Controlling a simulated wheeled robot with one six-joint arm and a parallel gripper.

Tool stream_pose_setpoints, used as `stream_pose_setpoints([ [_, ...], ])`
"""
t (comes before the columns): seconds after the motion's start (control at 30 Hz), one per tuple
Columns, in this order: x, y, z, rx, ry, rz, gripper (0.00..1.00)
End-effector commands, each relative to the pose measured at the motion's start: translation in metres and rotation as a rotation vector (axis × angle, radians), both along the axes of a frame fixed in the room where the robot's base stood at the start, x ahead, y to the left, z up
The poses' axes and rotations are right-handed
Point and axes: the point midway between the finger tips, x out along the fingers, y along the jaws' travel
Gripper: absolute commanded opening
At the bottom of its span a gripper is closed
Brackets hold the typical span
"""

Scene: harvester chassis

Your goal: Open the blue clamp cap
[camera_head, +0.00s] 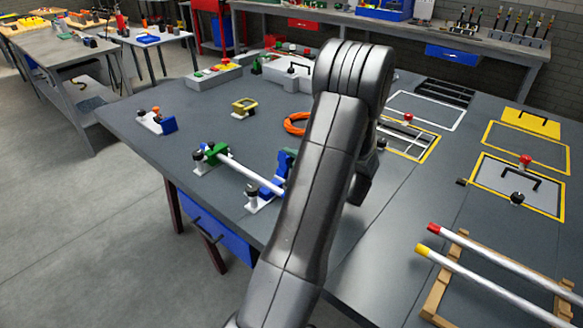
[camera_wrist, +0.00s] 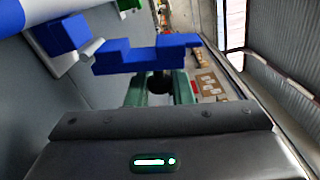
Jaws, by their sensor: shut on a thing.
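The blue clamp cap (camera_wrist: 145,57) is a stepped blue bar crossing in front of my gripper (camera_wrist: 160,90) in the wrist view. My green fingers are shut on its dark round knob (camera_wrist: 158,83). The blue clamp base (camera_wrist: 68,35) lies to the left, beside the end of the white tube (camera_wrist: 20,18). In the head view the blue clamp base (camera_head: 270,187) sits under the right end of the tube (camera_head: 240,172). A blue part, seemingly the cap (camera_head: 286,158), stands raised there, partly behind my arm.
A green clamp (camera_head: 214,152) with a black knob holds the tube's left end. An orange ring (camera_head: 297,123), a yellow clamp part (camera_head: 244,107) and a small blue-and-white bracket (camera_head: 157,121) are on the table. A wooden rack with capped rods (camera_head: 500,262) stands at the right.

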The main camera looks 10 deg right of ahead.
Motion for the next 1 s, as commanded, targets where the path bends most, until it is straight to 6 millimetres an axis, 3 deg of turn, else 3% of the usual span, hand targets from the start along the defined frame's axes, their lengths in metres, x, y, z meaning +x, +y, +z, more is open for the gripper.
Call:
stream_pose_setpoints([
  [0.43,-0.001,0.001,0.001,-0.02,-0.013,0.0,0.0],
  [0.47,-0.001,0.001,0.001,-0.02,-0.013,0.0,0.24],
  [0.57,-0.001,0.001,0.001,-0.019,-0.013,0.0,0.41],
  [0.87,-0.002,0.0,0.001,-0.02,-0.014,-0.001,0.41],
  [1.0,-0.013,-0.009,0.0,-0.019,-0.014,-0.003,0.41],
])
